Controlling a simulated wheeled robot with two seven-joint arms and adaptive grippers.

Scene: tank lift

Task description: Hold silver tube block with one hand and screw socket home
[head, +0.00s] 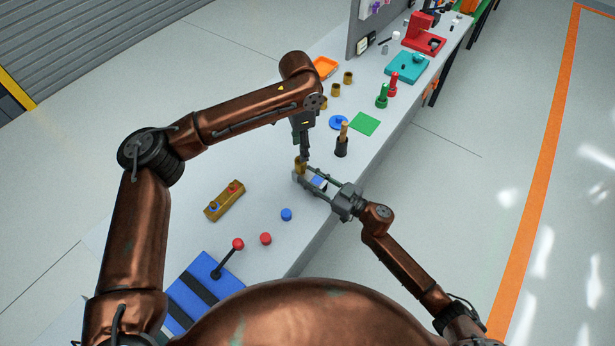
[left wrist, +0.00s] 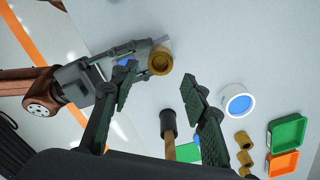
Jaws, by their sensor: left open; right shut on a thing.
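The silver tube block (head: 319,184) lies between the fingers of my right gripper (head: 318,183), near the table's front edge. It shows a blue patch in both views and is partly covered by the fingers. A brass socket (head: 300,165) stands upright at the block's far end, and its round open top (left wrist: 160,60) shows in the left wrist view. How deep it sits cannot be told. My left gripper (head: 304,157) points down just above the socket. In the left wrist view its fingers (left wrist: 160,76) are spread, with the socket beyond and between the tips.
Several brass sockets (head: 334,90), a blue disc (head: 338,122) and a green square (head: 365,124) lie farther back.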

